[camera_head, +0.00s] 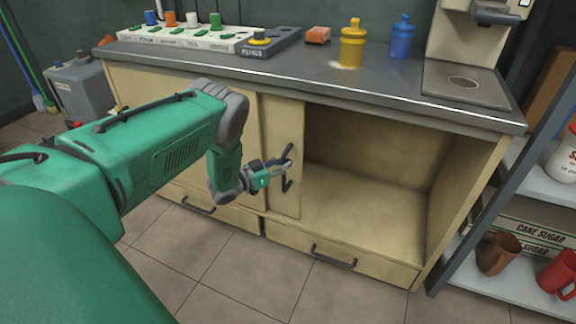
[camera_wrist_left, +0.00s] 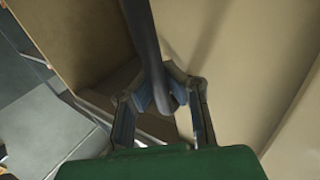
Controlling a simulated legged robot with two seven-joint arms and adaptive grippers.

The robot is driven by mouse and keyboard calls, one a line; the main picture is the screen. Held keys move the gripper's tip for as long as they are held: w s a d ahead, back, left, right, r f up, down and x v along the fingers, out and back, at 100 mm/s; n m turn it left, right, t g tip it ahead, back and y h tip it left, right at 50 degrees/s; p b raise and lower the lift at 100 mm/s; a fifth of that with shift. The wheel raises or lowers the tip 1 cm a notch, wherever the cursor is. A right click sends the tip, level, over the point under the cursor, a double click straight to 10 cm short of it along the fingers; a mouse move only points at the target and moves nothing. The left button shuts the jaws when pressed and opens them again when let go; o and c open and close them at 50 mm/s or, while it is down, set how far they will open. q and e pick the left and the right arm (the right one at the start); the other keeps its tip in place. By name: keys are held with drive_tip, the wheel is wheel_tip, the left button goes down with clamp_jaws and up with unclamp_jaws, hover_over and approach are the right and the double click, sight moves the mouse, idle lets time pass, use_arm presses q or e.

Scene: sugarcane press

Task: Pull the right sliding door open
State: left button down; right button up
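The right sliding door (camera_head: 283,130) is a beige panel slid well to the left, and the right side of the cabinet stands open and empty. Its dark upright handle (camera_head: 289,170) is on the panel's face. My left gripper (camera_head: 287,168) is at this handle. In the left wrist view the dark handle (camera_wrist_left: 150,50) runs down between the two fingers of my left gripper (camera_wrist_left: 165,85). The fingertips are close together around or beside the bar; I cannot tell whether they press on it. My right gripper is in neither view.
The cabinet's dark countertop (camera_head: 400,94) holds a yellow bottle (camera_head: 352,45), a blue bottle (camera_head: 401,38) and a white button panel (camera_head: 190,38). Drawers with handles (camera_head: 334,256) lie below the opening. A metal shelf (camera_head: 500,283) with mugs stands at the right.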

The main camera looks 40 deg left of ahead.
use_arm(q)
drive_tip(key=c, duration=1.5)
unclamp_jaws()
drive_tip(key=shift+s+d+f, duration=0.15)
drive_tip(key=shift+s+f, duration=0.15)
drive_tip(key=shift+c, duration=0.2)
drive_tip(key=shift+w+d+r, duration=0.15)
drive_tip(key=shift+d+r, duration=0.05)
drive_tip(key=shift+r, duration=0.05)
drive_tip(key=v, duration=1.2)
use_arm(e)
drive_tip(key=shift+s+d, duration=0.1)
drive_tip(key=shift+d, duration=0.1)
